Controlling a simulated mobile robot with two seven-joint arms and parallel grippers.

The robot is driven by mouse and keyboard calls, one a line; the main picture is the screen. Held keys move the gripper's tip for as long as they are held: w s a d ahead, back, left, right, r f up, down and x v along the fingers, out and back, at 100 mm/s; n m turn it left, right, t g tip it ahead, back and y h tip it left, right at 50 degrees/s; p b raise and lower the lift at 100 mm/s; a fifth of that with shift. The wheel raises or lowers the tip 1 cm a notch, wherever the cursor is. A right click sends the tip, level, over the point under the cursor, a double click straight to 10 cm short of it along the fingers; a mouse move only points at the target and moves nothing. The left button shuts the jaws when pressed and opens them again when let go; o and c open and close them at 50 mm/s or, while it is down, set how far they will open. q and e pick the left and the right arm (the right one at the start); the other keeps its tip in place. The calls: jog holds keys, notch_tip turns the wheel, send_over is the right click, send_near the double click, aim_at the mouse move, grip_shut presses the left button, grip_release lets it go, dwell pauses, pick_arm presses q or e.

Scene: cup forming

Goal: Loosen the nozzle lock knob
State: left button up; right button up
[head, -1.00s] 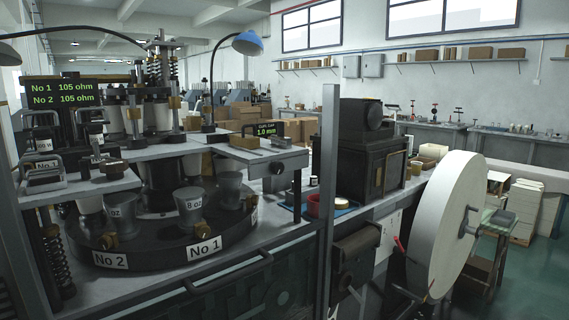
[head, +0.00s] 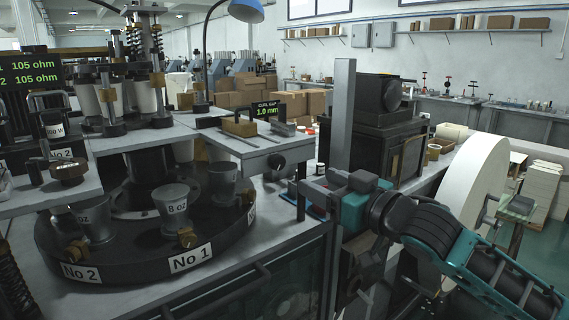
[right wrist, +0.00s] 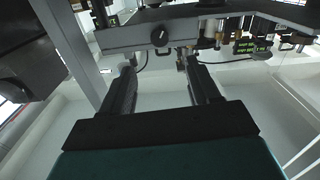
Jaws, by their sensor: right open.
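A round black knob (head: 277,161) sits on the front edge of the raised grey plate, below the "curl gap 1.0 mm" display. It also shows in the right wrist view (right wrist: 160,37), upper middle. No label marks it as the nozzle lock knob. A brown knob (head: 68,170) sits on the left shelf. My right gripper (head: 299,194) is to the right of and below the black knob, apart from it. In the right wrist view its two fingers (right wrist: 160,72) are spread and empty, with the black knob beyond them. My left gripper is not in view.
A grey upright post (head: 342,120) stands right behind my right gripper. A black turntable (head: 130,250) with grey cups lies below the plate. A dark machine box (head: 375,150) and a large white reel (head: 465,195) are to the right.

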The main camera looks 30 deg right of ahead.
aim_at(280, 164)
jog(key=w, duration=0.3)
jog(key=w+p, duration=0.1)
jog(key=w, duration=0.6)
jog(key=shift+a, duration=0.35)
jog(key=shift+w+a, duration=0.1)
jog(key=shift+w, duration=0.85)
jog(key=c, duration=1)
